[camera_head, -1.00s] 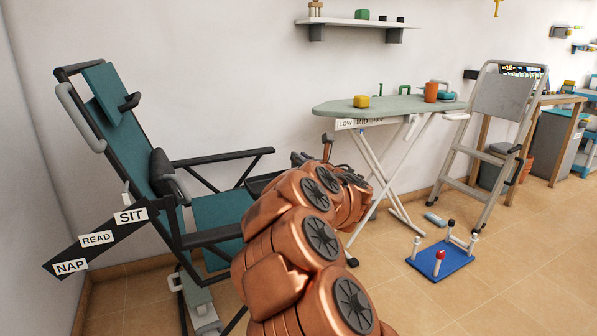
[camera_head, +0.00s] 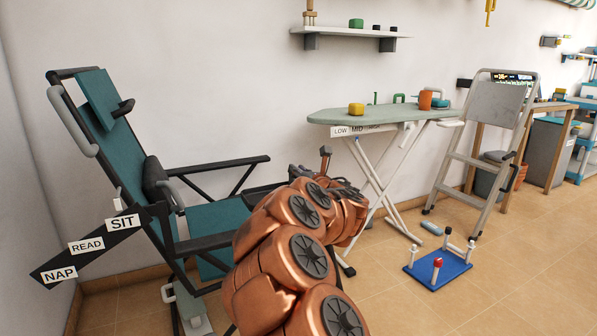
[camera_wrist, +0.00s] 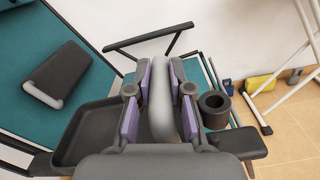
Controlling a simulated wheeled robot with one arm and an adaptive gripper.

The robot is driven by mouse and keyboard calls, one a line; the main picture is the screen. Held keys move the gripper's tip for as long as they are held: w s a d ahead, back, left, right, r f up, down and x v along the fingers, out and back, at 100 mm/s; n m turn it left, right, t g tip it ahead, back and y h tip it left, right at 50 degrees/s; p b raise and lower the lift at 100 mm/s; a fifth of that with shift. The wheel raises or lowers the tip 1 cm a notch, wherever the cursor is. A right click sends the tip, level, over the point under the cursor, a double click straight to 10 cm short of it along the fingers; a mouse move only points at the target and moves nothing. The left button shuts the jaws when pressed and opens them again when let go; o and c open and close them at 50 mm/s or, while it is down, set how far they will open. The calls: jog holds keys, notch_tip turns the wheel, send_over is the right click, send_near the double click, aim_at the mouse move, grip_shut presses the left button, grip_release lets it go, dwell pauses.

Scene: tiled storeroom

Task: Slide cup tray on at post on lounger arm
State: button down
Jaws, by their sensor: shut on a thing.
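The lounger (camera_head: 130,150) has teal fabric and a dark frame and stands at the left in the head view. Its far arm (camera_head: 220,165) and near arm (camera_head: 205,243) are dark. The cup tray is dark grey; its flat pan (camera_wrist: 85,135) and round cup ring (camera_wrist: 214,104) show in the wrist view. My gripper (camera_wrist: 160,98) has purple pads and is shut on the tray's upright grey grip, between pan and ring. A dark arm-like end (camera_wrist: 240,142) shows below the ring. I cannot make out the post. My arm hides most of the gripper in the head view.
An ironing board (camera_head: 375,118) and a step ladder (camera_head: 485,110) stand to the right. A blue base with pegs (camera_head: 437,268) lies on the floor. A shelf (camera_head: 350,33) is on the wall. Tiled floor between is mostly clear.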

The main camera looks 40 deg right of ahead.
aim_at(293, 179)
jog(key=shift+f+b, duration=1.35)
jog(key=shift+f, duration=0.55)
jog(key=shift+f+b, duration=1.95)
jog(key=shift+f, duration=0.1)
dwell(0.9)
jog(key=c, duration=1)
grip_release()
jog(key=shift+v, duration=6)
